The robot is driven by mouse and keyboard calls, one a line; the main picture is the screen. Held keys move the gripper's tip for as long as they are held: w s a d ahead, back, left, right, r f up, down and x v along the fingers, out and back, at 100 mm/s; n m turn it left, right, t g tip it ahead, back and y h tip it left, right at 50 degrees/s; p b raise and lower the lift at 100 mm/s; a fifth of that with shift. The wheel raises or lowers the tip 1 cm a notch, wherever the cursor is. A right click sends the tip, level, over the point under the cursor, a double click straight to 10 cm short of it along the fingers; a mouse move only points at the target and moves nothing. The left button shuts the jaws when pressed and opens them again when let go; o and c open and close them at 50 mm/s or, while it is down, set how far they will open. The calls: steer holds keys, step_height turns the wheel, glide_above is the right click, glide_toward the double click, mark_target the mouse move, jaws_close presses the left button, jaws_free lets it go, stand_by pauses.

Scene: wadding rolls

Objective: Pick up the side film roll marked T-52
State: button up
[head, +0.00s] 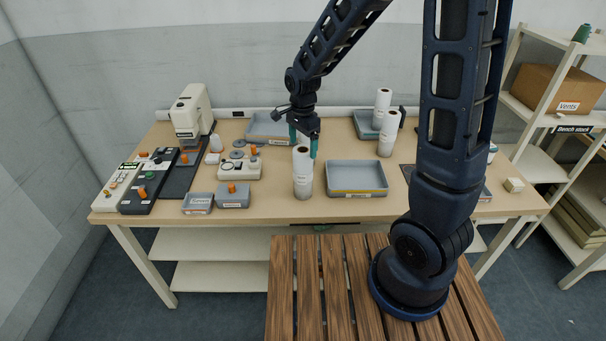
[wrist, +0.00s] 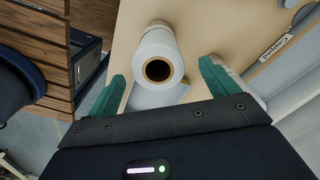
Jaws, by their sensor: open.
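Two white rolls, apparently stacked on end, stand near the middle of the table; the upper roll (head: 302,158) has a dark open core, and the lower roll (head: 303,188) is beneath it. No T-52 mark is readable on either. My gripper (head: 303,145) is open just over this stack, teal fingers pointing down. In the wrist view a white roll (wrist: 154,44) with a brown-rimmed core shows between the spread fingers of my gripper (wrist: 162,78), with a gap on both sides. More white rolls (head: 387,135) stand to the right.
An empty grey tray (head: 343,193) lies right of the stack, and another tray (head: 262,136) lies behind. Small grey bins (head: 233,205) and a control box (head: 240,172) are to the left. A shelf with a cardboard box (head: 555,90) stands at right.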

mark_target(303, 149)
step_height(303, 149, down, 5)
steer(key=shift+s, duration=0.1)
stand_by(0.3)
steer(key=c, duration=1.9)
steer(key=shift+r, duration=0.15)
